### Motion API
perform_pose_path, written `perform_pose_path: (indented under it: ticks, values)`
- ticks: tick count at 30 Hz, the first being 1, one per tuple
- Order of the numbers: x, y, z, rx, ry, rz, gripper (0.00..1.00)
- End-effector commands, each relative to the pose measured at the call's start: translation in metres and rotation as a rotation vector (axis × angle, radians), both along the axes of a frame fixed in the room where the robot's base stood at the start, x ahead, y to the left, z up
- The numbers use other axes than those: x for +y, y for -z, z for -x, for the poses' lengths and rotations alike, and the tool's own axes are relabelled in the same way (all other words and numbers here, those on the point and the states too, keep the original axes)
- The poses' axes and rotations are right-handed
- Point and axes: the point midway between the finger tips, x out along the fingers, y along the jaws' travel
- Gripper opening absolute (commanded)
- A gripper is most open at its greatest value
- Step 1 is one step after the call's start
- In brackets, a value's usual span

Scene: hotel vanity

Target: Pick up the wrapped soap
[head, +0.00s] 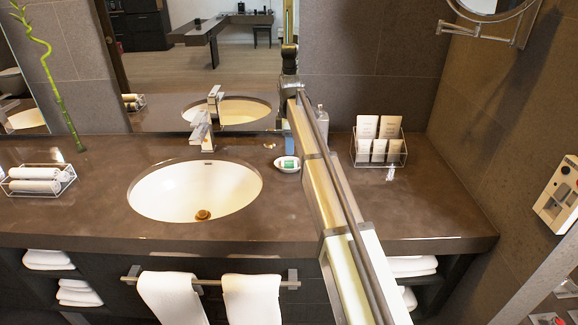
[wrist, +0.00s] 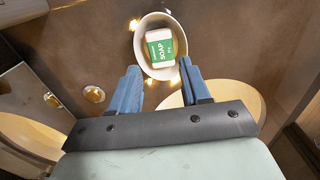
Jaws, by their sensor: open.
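The wrapped soap (head: 289,163) is a small white and green packet lying in a small white dish (head: 280,168) to the right of the sink. In the wrist view the soap (wrist: 162,49) shows its "SOAP" label and lies inside the round dish (wrist: 141,42). My gripper (wrist: 158,78) is open, with its two blue fingers apart and nothing between them. The fingertips appear near the dish's near rim, one toward each side; their height above it is unclear. In the head view my arm hides most of the gripper, and only a bit of blue shows beside the dish.
The oval sink (head: 160,190) and its faucet (head: 202,128) are left of the dish. A wire rack (head: 380,158) with cards stands to the right, and a bottle (head: 322,118) stands behind my arm. A towel basket (head: 38,181) is far left. The right front counter is clear.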

Motion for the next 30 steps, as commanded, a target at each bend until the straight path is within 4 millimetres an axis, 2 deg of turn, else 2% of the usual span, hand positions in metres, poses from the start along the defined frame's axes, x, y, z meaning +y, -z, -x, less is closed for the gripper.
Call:
perform_pose_path:
  ticks: [3,11,21,28,30]
  values:
    - [0.000,0.013,0.000,0.000,0.000,0.000,0.47]
    - [0.001,0.027,0.001,0.000,0.000,0.000,0.47]
    - [0.002,0.066,0.001,-0.001,0.000,0.000,0.47]
    - [0.002,0.068,0.001,0.000,0.000,0.000,0.47]
    - [0.002,0.069,0.001,0.000,0.000,0.000,0.35]
